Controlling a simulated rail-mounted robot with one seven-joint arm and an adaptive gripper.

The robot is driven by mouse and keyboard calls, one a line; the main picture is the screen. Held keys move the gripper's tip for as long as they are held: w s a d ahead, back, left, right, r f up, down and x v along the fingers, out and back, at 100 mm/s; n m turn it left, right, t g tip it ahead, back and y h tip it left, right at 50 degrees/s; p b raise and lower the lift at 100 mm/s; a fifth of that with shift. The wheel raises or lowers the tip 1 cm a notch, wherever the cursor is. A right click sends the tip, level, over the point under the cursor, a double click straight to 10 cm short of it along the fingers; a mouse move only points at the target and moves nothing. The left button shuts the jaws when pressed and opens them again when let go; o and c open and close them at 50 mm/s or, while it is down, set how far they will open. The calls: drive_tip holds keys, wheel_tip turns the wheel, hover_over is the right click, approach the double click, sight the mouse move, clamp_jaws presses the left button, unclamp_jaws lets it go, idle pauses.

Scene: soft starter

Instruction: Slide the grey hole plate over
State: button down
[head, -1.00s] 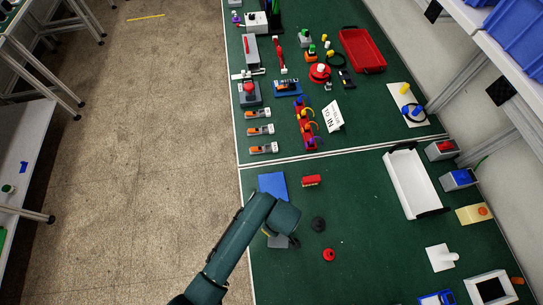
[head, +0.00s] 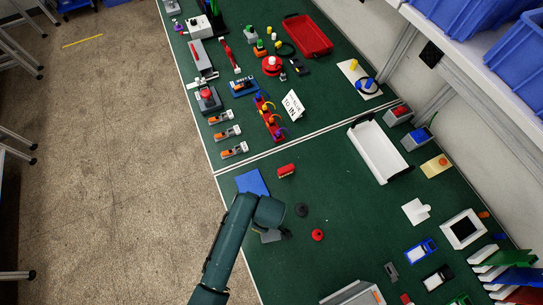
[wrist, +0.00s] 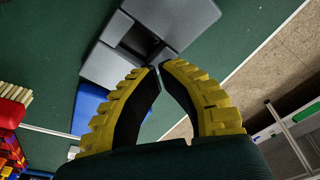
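The grey hole plate (wrist: 105,62) is at the top of the wrist view, a grey angular piece with a dark square opening. In the head view only a small part of a grey piece (head: 270,236) shows beside my arm's end. My gripper (wrist: 159,68) has yellow, ridged fingers with black inner pads. Its tips nearly meet at the lower edge of the grey plate, with nothing clearly held between them. I cannot tell whether they touch the plate. A blue flat piece (wrist: 88,108) lies beside the grey plate; it also shows in the head view (head: 252,182).
A red brush-like block (head: 286,171), a dark round piece (head: 301,210) and a red round knob (head: 317,235) lie near my arm's end. A white tray (head: 378,155) stands farther right. The table's left edge is close to my gripper. Green mat is clear between these pieces.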

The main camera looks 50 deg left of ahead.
drive_tip(key=shift+d+r+p, duration=0.1)
drive_tip(key=shift+r+p, duration=0.05)
drive_tip(key=shift+p, duration=0.35)
drive_tip(key=w+d, duration=0.2)
drive_tip(key=d, duration=0.1)
drive_tip(key=w+d+b, duration=0.1)
drive_tip(key=w+d, duration=0.1)
drive_tip(key=d, duration=0.1)
drive_tip(key=w+d+b, duration=0.1)
drive_tip(key=w+d, duration=0.1)
drive_tip(key=d, duration=0.2)
drive_tip(key=shift+w+d, duration=0.1)
